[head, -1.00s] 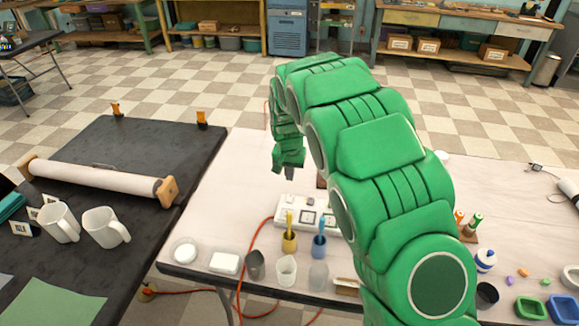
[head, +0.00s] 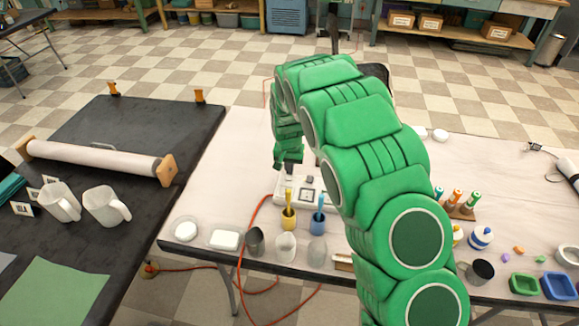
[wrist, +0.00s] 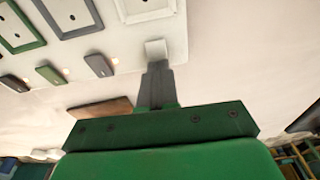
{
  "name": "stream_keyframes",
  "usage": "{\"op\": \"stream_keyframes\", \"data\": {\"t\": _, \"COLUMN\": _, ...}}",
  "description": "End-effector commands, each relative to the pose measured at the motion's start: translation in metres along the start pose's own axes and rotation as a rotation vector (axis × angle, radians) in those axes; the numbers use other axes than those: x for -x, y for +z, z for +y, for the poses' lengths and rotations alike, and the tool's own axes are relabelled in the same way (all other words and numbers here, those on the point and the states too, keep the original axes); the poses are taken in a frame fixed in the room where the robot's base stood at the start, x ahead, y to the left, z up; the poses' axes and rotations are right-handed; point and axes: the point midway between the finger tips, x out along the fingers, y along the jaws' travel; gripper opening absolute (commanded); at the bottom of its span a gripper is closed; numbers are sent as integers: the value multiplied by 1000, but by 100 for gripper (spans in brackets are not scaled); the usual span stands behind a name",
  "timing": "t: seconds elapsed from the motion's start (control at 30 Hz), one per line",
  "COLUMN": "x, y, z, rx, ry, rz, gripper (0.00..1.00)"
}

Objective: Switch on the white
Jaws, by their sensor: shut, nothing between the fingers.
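A white switch board (head: 313,188) lies on the light-topped table, partly hidden by my green arm in the head view. In the wrist view, it bears framed sockets, a white-framed one (wrist: 150,10) among them, and a row of small rocker switches. My gripper (head: 287,166) is shut and empty, pointing down at the board. In the wrist view, its fingertips (wrist: 156,66) overlap the lower edge of the white switch. I cannot tell whether they touch it.
Cups with brushes (head: 289,215), a grey cup (head: 256,242) and a white soap dish (head: 225,240) stand along the table's front edge. An orange cable (head: 249,227) runs over that edge.

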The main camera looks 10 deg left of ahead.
Motion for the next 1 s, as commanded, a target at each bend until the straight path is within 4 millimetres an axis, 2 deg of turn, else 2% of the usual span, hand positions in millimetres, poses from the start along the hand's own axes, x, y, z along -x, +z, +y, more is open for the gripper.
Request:
{"op": "stream_keyframes", "data": {"t": 0.27, "x": -9, "y": -1, "z": 0, "rx": -2, "ry": 1, "rz": -66, "gripper": 0}}
{"op": "stream_keyframes", "data": {"t": 0.57, "x": -9, "y": 2, "z": 1, "rx": 0, "ry": 3, "rz": -64, "gripper": 0}}
{"op": "stream_keyframes", "data": {"t": 1.0, "x": -4, "y": 16, "z": 0, "rx": 1, "ry": 5, "rz": -68, "gripper": 0}}
